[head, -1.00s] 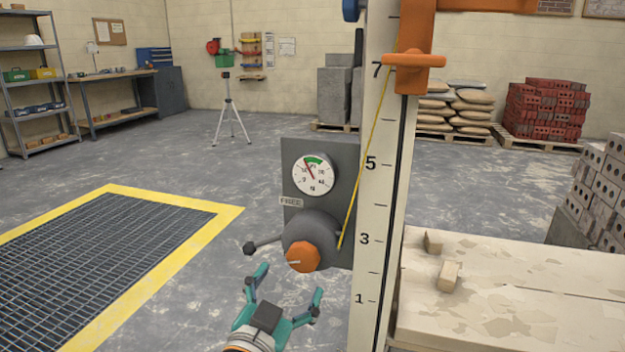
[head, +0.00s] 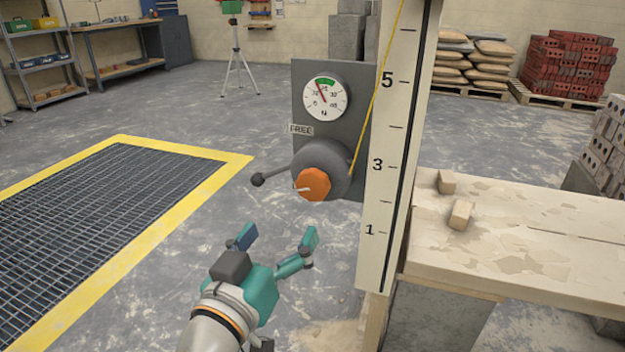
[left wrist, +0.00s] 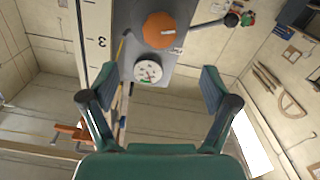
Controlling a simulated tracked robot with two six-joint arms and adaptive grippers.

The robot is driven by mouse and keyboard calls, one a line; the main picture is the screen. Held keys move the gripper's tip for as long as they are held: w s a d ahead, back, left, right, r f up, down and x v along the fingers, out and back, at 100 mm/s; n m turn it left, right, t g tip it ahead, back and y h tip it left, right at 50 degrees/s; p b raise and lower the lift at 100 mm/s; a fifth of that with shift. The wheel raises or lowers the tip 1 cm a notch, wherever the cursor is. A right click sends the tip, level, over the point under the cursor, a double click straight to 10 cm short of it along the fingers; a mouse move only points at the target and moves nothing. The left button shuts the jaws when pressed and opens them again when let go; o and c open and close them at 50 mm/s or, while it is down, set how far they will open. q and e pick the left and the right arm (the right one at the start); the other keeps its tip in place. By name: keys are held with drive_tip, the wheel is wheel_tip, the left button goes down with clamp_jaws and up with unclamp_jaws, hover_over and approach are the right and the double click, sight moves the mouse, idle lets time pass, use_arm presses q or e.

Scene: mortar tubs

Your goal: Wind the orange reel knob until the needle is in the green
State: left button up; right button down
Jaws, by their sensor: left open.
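The orange reel knob (head: 314,184) sits on the front of a grey round reel (head: 338,160), on a grey panel (head: 352,125) fixed to the post. Above it is a white dial gauge (head: 324,104) with a green band at the top. Its red needle points up and slightly left, near the green's left end; I cannot tell exactly whether it is inside. My left gripper (head: 277,240) is open and empty, below the knob and apart from it. In the left wrist view, the knob (left wrist: 159,30) and gauge (left wrist: 148,70) show beyond the open fingers.
A dark lever with a ball end (head: 258,180) sticks out left of the reel, below a FREE label (head: 301,129). A yellow line (head: 375,95) runs up the numbered post (head: 385,190). A bench (head: 520,225) with two small blocks stands right.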

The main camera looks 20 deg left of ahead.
use_arm(q)
drive_tip(key=p, duration=0.6)
approach(311, 189)
drive_tip(key=w, duration=0.3)
drive_tip(key=shift+w+f+b, duration=0.1)
drive_tip(key=shift+w+b, duration=0.4)
drive_tip(key=shift+w, duration=0.4)
drive_tip(key=w, duration=0.5)
drive_tip(key=shift+w+d, duration=0.15)
drive_tip(key=shift+w, duration=0.55)
drive_tip(key=c, duration=1.2)
drive_tip(key=m, duration=0.5)
